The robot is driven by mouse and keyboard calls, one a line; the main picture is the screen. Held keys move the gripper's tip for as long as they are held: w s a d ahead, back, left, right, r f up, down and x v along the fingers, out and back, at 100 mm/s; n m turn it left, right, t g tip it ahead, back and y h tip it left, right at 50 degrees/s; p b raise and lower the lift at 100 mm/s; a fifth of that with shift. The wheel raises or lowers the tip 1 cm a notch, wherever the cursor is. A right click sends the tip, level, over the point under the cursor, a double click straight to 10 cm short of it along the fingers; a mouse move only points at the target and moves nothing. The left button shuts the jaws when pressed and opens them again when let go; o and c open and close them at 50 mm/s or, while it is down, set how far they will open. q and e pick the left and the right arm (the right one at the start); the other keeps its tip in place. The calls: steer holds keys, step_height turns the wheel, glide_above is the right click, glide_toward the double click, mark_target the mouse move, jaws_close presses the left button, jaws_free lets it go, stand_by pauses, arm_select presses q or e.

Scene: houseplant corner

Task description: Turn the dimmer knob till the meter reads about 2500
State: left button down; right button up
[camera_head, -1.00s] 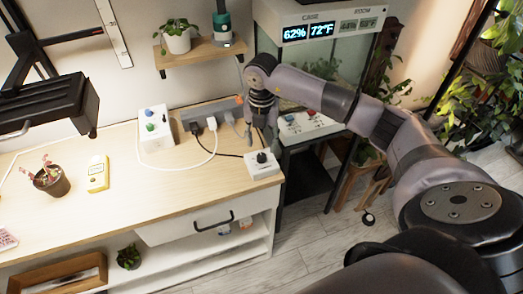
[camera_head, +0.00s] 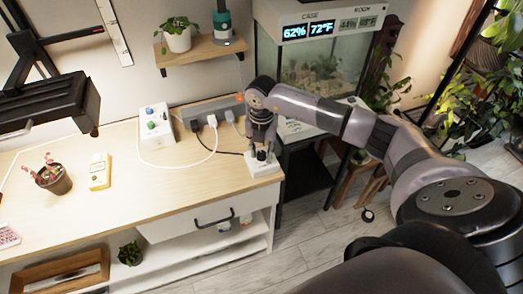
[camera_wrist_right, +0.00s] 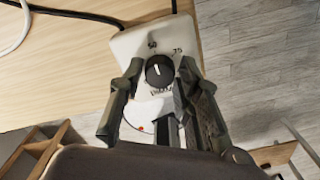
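The dimmer is a white box (camera_head: 268,168) at the right end of the wooden table, with a black round knob (camera_wrist_right: 159,70) on top. In the right wrist view the knob's white pointer line points roughly up, a little left, with marks 50 and 75 near it. My right gripper (camera_head: 261,152) is over the dimmer. Its fingers stand on both sides of the knob, with small gaps visible, so it looks open. The yellow handheld meter (camera_head: 99,171) lies on the table at left; its reading is too small to read. My left gripper is not in view.
A white box with coloured knobs (camera_head: 156,127) and a power strip (camera_head: 211,112) with cables stand behind the dimmer. A potted plant (camera_head: 53,178) is left of the meter. A glass case (camera_head: 318,68) stands at the back right. The table's front middle is clear.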

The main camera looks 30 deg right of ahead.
jaws_close()
stand_by(0.3)
steer(key=n+b, duration=0.3)
steer(key=n, duration=0.1)
steer(key=shift+f, duration=0.15)
steer(key=shift+n+b, duration=1.2)
steer(key=shift+n, duration=1)
steer(key=shift+r, duration=0.2)
steer(key=shift+o, duration=2.3)
jaws_free()
